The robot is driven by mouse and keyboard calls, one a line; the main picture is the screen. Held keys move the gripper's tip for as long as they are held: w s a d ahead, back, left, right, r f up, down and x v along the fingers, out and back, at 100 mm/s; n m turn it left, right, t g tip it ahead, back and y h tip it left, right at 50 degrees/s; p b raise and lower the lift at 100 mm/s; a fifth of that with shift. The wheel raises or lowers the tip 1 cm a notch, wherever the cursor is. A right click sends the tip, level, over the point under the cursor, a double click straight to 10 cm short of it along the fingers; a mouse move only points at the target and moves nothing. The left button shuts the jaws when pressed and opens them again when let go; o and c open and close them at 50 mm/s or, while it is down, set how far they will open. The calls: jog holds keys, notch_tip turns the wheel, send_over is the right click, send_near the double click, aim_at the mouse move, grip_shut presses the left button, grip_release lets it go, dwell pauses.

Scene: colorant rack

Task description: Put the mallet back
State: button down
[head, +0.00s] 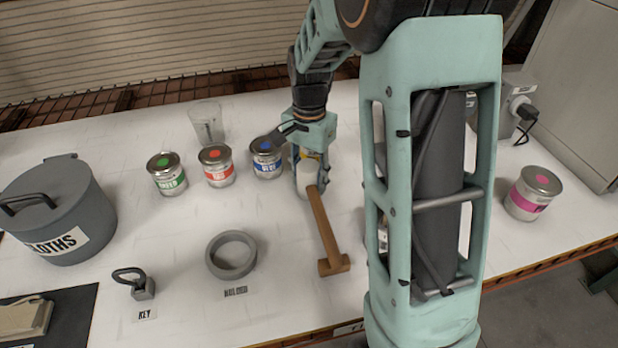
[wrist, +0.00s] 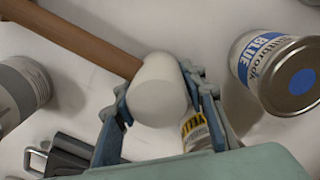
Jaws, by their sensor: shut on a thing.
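The mallet has a pale rounded head (wrist: 158,88) and a brown wooden handle (head: 322,225). My gripper (head: 306,170) is shut on the pale head, with one finger on each side of it in the wrist view (wrist: 163,92). In the head view the handle runs from the gripper toward the table's front edge and ends in a wooden crosspiece (head: 334,264). The mallet is at or just above the white table; I cannot tell if it touches. A ring marked "HOLDER" (head: 231,255) lies left of the handle.
Green (head: 167,174), red (head: 216,165) and blue (head: 266,159) cans stand left of my gripper. A yellow-labelled can (wrist: 196,133) is close behind it. A pink can (head: 534,193) stands right. A cloths pot (head: 60,215) and key weight (head: 140,286) are at left.

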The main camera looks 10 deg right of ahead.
jog(key=c, duration=1.2)
grip_release()
jog(key=shift+f, duration=0.1)
jog(key=shift+c, duration=0.2)
jog(key=r, duration=1.2)
jog(key=shift+w+r+p, duration=0.2)
jog(key=shift+p, duration=0.2)
jog(key=shift+f, duration=0.1)
